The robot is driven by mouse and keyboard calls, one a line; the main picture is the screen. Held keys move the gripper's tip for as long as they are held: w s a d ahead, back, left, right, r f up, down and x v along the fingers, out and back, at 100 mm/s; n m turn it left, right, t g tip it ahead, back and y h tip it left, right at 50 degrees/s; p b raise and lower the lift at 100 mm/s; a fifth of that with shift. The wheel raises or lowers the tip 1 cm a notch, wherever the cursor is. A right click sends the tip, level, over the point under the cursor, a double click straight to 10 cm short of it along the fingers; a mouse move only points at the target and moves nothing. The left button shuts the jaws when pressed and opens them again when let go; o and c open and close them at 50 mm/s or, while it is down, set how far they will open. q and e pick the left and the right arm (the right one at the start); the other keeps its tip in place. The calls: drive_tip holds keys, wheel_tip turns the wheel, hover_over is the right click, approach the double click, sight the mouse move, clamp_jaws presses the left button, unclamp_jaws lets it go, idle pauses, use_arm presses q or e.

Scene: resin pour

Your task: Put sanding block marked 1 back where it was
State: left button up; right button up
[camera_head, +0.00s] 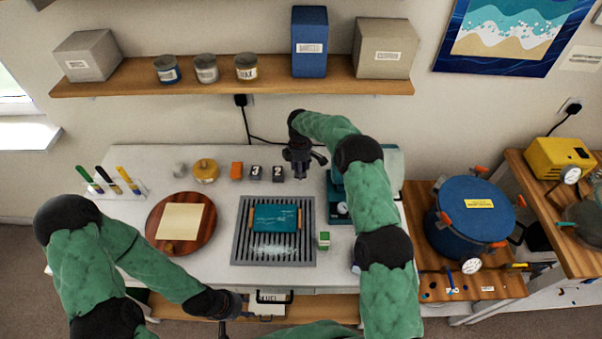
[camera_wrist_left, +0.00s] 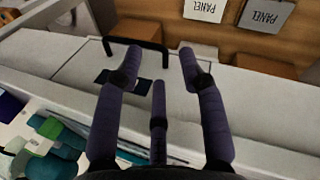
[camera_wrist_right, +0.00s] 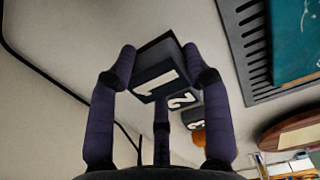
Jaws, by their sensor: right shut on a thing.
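My right gripper (camera_wrist_right: 160,62) is shut on a dark sanding block marked 1 (camera_wrist_right: 157,84), seen in the right wrist view. In the head view my right gripper (camera_head: 299,168) is at the back of the white bench, just right of the block marked 2 (camera_head: 278,173); I cannot make out block 1 there. The block marked 3 (camera_head: 256,172) stands left of block 2. Whether block 1 touches the bench is unclear. My left gripper (camera_wrist_left: 163,62) is open and empty near the bench's front edge, by a dark drawer handle (camera_wrist_left: 150,46).
An orange block (camera_head: 237,169) and a yellow round container (camera_head: 205,170) continue the row leftward. A blue pot (camera_head: 472,212) stands right.

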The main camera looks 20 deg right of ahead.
drive_tip(key=shift+w+d+f, duration=0.3)
drive_tip(key=shift+w+f, duration=0.25)
drive_tip(key=shift+f, duration=1.65)
drive_tip(key=shift+f, duration=0.1)
drive_tip(key=o, duration=1)
drive_tip(key=shift+r, duration=3.85)
